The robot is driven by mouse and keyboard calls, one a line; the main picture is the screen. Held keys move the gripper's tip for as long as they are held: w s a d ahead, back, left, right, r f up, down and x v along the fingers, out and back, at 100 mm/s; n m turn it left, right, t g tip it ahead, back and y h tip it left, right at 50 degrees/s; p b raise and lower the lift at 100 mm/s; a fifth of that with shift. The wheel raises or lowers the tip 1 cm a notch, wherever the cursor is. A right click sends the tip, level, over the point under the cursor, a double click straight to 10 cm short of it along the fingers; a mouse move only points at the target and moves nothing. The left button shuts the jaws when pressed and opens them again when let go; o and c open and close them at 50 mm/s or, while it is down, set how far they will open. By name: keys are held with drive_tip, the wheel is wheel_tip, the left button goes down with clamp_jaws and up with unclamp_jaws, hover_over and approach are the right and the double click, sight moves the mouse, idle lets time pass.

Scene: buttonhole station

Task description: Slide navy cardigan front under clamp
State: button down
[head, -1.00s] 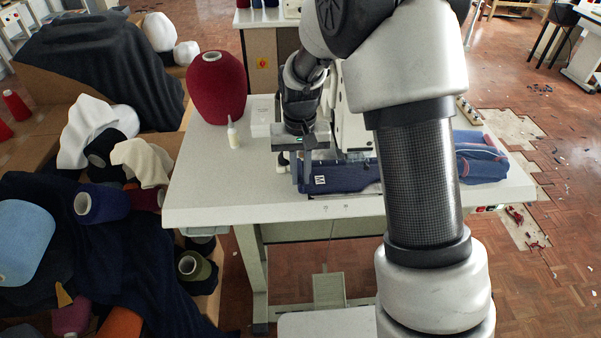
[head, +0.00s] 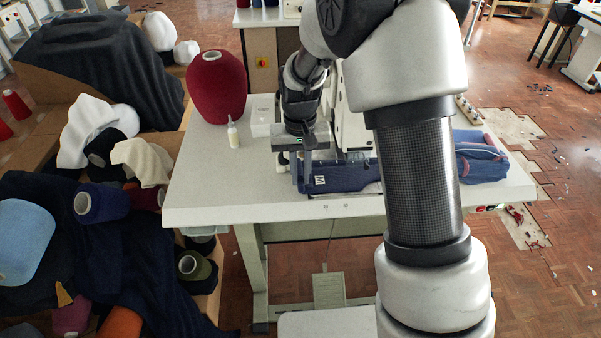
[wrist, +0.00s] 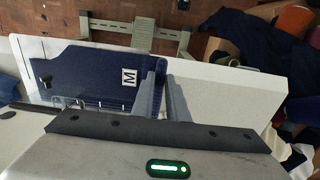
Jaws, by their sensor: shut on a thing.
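The navy cardigan front (head: 345,178) lies flat on the white machine table, with a white M label on it. It also shows in the wrist view (wrist: 85,75), its label near its right-hand edge there. My gripper (wrist: 158,90) is shut on that edge of the navy cardigan front, close to the label. In the head view my gripper (head: 300,170) is at the piece's left end and partly hidden by my wrist. A metal wire frame (wrist: 75,102), perhaps the clamp, shows by the piece's lower edge in the wrist view. I cannot tell whether the fabric is under it.
The white machine head (head: 353,115) stands right behind my gripper. Folded blue garments (head: 480,158) lie at the right. The table's front left is clear.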

drive_tip(key=c, duration=1.7)
unclamp_jaws()
drive_tip(key=shift+o, duration=0.2)
wheel_tip(320, 180, up, 17)
drive_tip(key=p, duration=0.1)
drive_tip(key=shift+r+p, duration=0.2)
drive_tip(key=shift+p, duration=0.15)
drive_tip(key=s+d+r+t+p, duration=0.2)
drive_tip(key=s+d+r, duration=0.1)
drive_tip(key=s, duration=0.4)
drive_tip(key=s+d+r+t+p, duration=0.1)
drive_tip(key=s+d+r+p, duration=0.2)
drive_tip(key=s+r, duration=0.3)
drive_tip(key=s+d+r+t+p, duration=0.2)
drive_tip(key=s+r, duration=0.3)
drive_tip(key=s, duration=0.5)
drive_tip(key=shift+d+r+t, duration=0.25)
drive_tip(key=shift+d+t, duration=0.05)
drive_tip(key=shift+d, duration=0.5)
